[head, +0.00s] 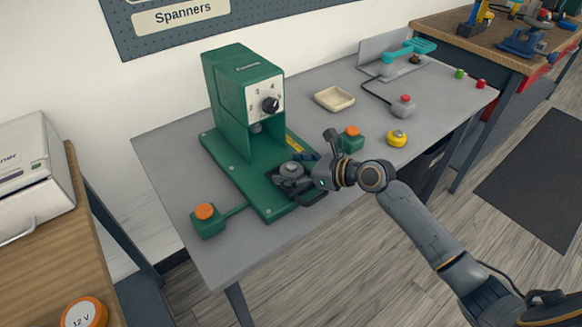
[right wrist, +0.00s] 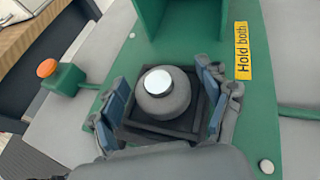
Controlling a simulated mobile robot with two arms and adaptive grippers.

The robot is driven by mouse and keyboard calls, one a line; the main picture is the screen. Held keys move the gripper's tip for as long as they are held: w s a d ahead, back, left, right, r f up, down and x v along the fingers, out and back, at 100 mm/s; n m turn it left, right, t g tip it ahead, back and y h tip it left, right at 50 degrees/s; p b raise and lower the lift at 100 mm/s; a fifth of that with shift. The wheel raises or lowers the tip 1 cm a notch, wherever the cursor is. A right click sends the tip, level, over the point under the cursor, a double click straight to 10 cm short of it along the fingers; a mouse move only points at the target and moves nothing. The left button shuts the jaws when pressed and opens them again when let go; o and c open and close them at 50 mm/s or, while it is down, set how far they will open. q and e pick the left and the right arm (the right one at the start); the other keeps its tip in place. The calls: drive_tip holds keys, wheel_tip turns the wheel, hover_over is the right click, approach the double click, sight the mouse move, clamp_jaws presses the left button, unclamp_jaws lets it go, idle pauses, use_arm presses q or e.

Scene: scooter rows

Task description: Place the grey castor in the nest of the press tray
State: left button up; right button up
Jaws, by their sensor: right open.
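The grey castor (head: 291,168) sits on the dark press tray (head: 305,197) at the front of the green press. In the right wrist view the castor (right wrist: 165,103) is a round grey body with a shiny pale top, upright within the square black tray (right wrist: 160,131). Its underside is hidden, so I cannot tell whether it is fully seated in the nest. My right gripper (head: 304,175) is over the tray. In the right wrist view its blue-padded fingers (right wrist: 163,88) stand open on either side of the castor, apart from it. My left gripper is not in view.
The green press (head: 229,100) rises behind the tray. Orange-topped buttons stand left (head: 207,220) and right (head: 352,138) of it.

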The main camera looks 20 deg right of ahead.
drive_tip(key=v, duration=1.2)
drive_tip(key=shift+r, duration=0.15)
